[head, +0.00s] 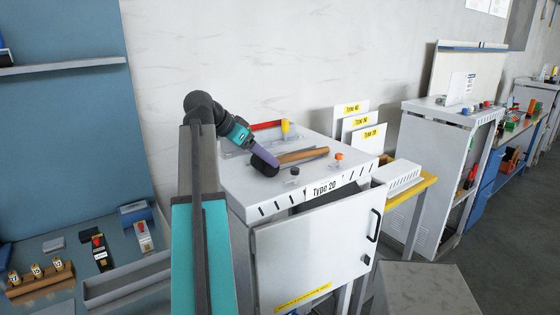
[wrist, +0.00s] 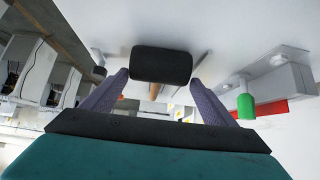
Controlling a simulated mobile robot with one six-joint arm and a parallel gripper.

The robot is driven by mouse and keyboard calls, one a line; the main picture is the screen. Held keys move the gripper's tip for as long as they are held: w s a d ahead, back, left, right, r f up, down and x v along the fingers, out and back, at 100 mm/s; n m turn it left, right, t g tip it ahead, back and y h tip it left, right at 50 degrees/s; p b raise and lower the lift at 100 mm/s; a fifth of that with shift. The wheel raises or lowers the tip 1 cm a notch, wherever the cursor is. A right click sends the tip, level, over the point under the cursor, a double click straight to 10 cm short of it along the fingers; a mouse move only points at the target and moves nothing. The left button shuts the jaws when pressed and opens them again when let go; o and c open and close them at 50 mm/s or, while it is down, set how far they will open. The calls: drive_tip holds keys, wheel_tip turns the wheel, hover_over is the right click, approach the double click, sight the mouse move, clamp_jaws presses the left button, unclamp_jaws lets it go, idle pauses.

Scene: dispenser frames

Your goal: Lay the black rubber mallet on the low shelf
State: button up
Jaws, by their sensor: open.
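The mallet (head: 303,155) lies on top of the white cabinet marked Type 20, its wooden handle pointing right. Its black head (wrist: 160,64) fills the space between my fingertips in the wrist view. My gripper (head: 257,154), with purple fingers, reaches down at the head from the upper left. In the wrist view my gripper (wrist: 160,82) is open, with one finger on each side of the head; I cannot tell whether they touch it. Much of the handle is hidden behind the head there. I cannot tell which surface is the low shelf.
The cabinet top (head: 240,186) also holds a red bar with a yellow end (head: 268,125), and black and orange knobs (head: 338,156). The cabinet door (head: 315,250) stands at the front. A grey box (head: 425,290) is at lower right. A blue bench with small parts is at left.

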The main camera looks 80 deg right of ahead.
drive_tip(key=shift+p+x, duration=0.6)
drive_tip(key=shift+x, duration=1.45)
drive_tip(key=shift+a+f, duration=0.1)
drive_tip(key=shift+a, duration=0.1)
drive_tip(key=c, duration=1.3)
drive_tip(key=shift+r+b, duration=1.2)
drive_tip(key=shift+r, duration=3.85)
